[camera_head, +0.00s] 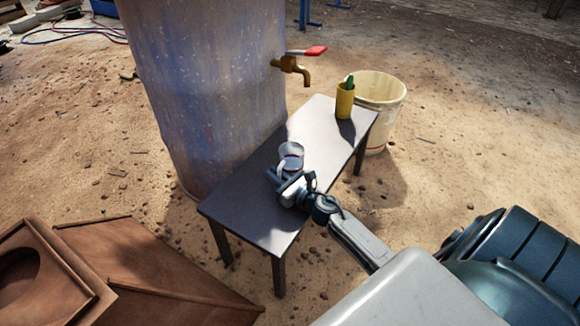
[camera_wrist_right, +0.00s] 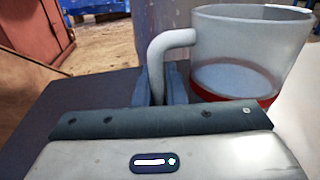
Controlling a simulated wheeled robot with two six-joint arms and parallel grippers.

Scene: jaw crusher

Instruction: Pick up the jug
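The jug (camera_head: 291,157) is a clear, see-through vessel with a pale handle and a red band low down. It is upright at the middle of the small dark table (camera_head: 236,205). My right gripper (camera_head: 291,183) is at the jug's near side. In the right wrist view the jug (camera_wrist_right: 246,50) is at the right, and its handle runs down between the two fingers (camera_wrist_right: 160,90). The fingers are close against the handle on both sides, shut on it. The jug's base is partly hidden behind the gripper. My left gripper is not in view.
A yellow cup (camera_head: 345,101) with something green in it stands at the table's far end. A pale bucket (camera_head: 381,92) is on the ground behind it. A large barrel (camera_head: 205,90) with a brass tap (camera_head: 292,68) stands beside the table. Brown metal parts (camera_head: 140,265) lie front left.

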